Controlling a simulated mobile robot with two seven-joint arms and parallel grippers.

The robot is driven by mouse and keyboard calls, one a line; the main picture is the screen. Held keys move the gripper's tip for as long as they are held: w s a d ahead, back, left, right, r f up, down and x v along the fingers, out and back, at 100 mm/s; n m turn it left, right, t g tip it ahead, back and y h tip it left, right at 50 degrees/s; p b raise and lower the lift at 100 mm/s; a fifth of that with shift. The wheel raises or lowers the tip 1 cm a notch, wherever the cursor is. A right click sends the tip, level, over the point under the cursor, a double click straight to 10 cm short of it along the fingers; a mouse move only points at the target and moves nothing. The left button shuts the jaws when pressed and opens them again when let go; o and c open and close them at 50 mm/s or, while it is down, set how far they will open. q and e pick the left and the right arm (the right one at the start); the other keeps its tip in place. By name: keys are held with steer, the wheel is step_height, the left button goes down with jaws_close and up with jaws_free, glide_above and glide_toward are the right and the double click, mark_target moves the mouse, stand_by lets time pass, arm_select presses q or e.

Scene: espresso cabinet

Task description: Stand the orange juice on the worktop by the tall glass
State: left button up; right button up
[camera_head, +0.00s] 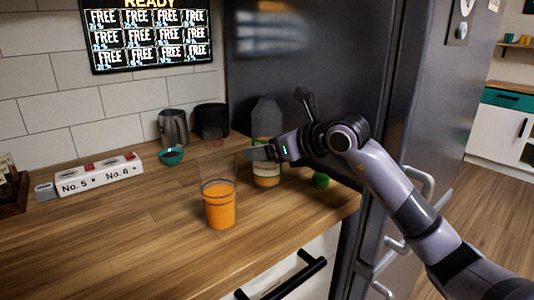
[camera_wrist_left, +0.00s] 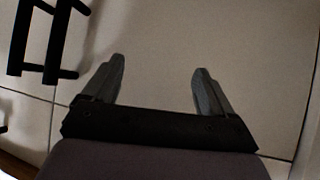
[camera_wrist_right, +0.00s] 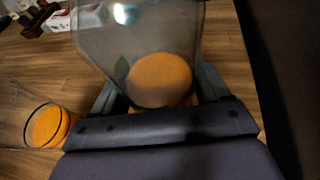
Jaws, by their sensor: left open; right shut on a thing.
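The orange juice is a clear bottle (camera_head: 267,115) with a pale label and some orange juice low inside; it stands upright near the back right of the worktop (camera_head: 110,235). Whether its base touches the wood is hard to tell. My right gripper (camera_head: 262,153) is shut around the bottle, which also fills the space between the fingers in the right wrist view (camera_wrist_right: 150,35). The tall glass (camera_head: 219,207), holding orange juice, stands in front and to the left of the bottle, apart from it.
A green cap (camera_head: 320,181) lies right of the bottle near the worktop's edge. A metal jug (camera_head: 173,127), a dark container (camera_head: 212,120) and a teal bowl (camera_head: 172,157) stand behind. A numbered block (camera_head: 100,178) lies left. A dark fridge (camera_head: 300,65) borders the right. The front-left worktop is clear.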

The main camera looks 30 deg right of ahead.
steer(key=shift+f, duration=0.35)
steer(key=shift+f, duration=0.25)
steer(key=o, duration=1.4)
steer(key=shift+r, duration=0.15)
steer(key=b+v, duration=0.2)
steer(key=v, duration=1)
